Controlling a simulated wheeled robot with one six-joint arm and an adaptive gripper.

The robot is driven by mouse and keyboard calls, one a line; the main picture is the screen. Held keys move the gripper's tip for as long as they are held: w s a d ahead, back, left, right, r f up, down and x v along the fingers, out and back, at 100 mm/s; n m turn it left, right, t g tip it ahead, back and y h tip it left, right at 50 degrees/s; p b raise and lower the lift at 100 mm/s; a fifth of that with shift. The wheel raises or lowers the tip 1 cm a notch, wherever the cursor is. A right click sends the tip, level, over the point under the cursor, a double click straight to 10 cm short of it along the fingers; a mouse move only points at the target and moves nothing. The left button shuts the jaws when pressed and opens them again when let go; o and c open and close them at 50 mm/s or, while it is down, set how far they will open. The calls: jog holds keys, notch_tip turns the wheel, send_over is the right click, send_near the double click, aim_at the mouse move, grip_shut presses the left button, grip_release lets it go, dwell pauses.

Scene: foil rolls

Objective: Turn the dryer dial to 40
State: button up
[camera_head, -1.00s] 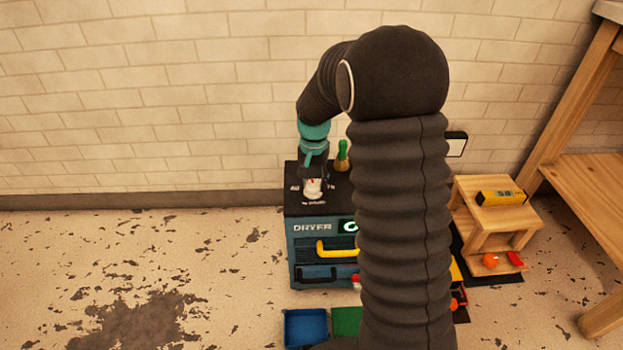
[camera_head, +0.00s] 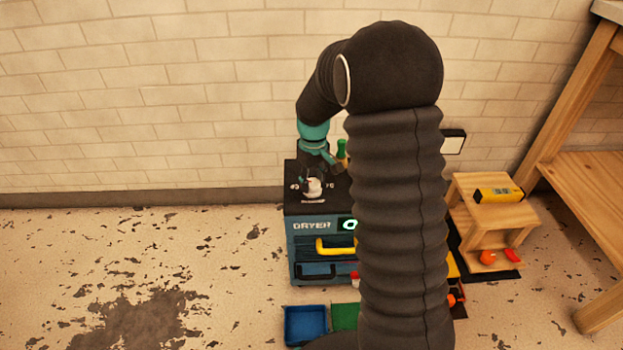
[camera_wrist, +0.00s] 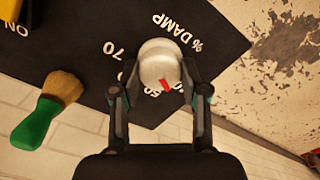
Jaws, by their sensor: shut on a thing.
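The dryer (camera_head: 322,240) is a dark teal box with a black top, a yellow handle and a lit display partly hidden by my arm. Its white dial (camera_wrist: 159,64) with a red pointer mark sits on the black top; it also shows in the head view (camera_head: 313,187). My gripper (camera_wrist: 160,86) is shut on the dial, a finger on each side. The red mark points toward the lower right in the wrist view. Printed marks "70" and "% DAMP" show around the dial. Other numbers are partly covered by the dial and fingers.
A blue tray (camera_head: 304,325) and a green one (camera_head: 345,317) lie in front of the dryer. A wooden step stool (camera_head: 490,215) with a yellow device (camera_head: 499,194) stands at right.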

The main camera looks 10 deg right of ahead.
aim_at(312, 183)
jog(key=shift+a+n, duration=0.1)
jog(key=shift+n, duration=0.7)
jog(key=shift+w, duration=0.1)
jog(key=o, duration=1.1)
jog(key=shift+a, duration=0.1)
jog(key=shift+o, duration=0.2)
jog(key=shift+r, duration=0.25)
notch_tip(312, 183, up, 12)
jog(key=shift+f, duration=0.2)
